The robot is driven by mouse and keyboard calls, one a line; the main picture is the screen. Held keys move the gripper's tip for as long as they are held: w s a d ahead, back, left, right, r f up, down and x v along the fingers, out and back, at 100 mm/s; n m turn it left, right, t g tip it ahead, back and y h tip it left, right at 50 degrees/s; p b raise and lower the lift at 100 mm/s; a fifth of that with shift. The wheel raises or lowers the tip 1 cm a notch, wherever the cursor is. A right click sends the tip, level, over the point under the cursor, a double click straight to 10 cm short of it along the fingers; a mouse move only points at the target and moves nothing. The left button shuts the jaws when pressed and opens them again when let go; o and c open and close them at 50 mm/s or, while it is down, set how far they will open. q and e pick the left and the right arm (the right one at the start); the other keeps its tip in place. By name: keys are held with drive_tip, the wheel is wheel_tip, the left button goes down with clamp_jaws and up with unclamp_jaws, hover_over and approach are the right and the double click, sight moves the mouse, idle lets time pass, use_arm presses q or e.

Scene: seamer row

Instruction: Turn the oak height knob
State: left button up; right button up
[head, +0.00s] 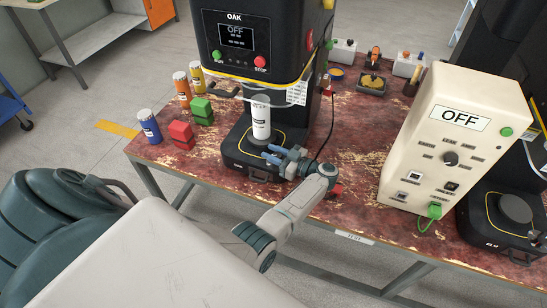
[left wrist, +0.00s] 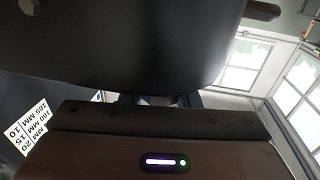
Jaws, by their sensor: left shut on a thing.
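The oak seamer (head: 262,45) is a black machine with an "OAK" label and a screen reading OFF. A white can (head: 261,120) stands upright on the round plate of its black base (head: 236,158). My left gripper (head: 275,154) is at the front right of this base, beside the plate and below the can. It is shut on the oak height knob, which its fingers and wrist hide. In the left wrist view, a large dark rounded shape fills the top and hides the fingertips. My right gripper is not in view.
A cream control box (head: 459,140) reading OFF stands to the right, with another seamer base (head: 515,208) beyond it. Red (head: 181,131) and green (head: 201,107) blocks and several coloured cans stand left on the worn red table (head: 345,145). A black cable hangs right of the oak seamer.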

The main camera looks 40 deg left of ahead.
use_arm(q)
drive_tip(key=shift+s+f+n+g+h+b, duration=0.15)
drive_tip(key=shift+n+g+h+b, duration=0.15)
drive_tip(key=shift+n+g+b, duration=0.85)
drive_tip(key=shift+m+g, duration=0.25)
drive_tip(key=o, duration=0.7)
drive_tip(key=shift+r, duration=0.2)
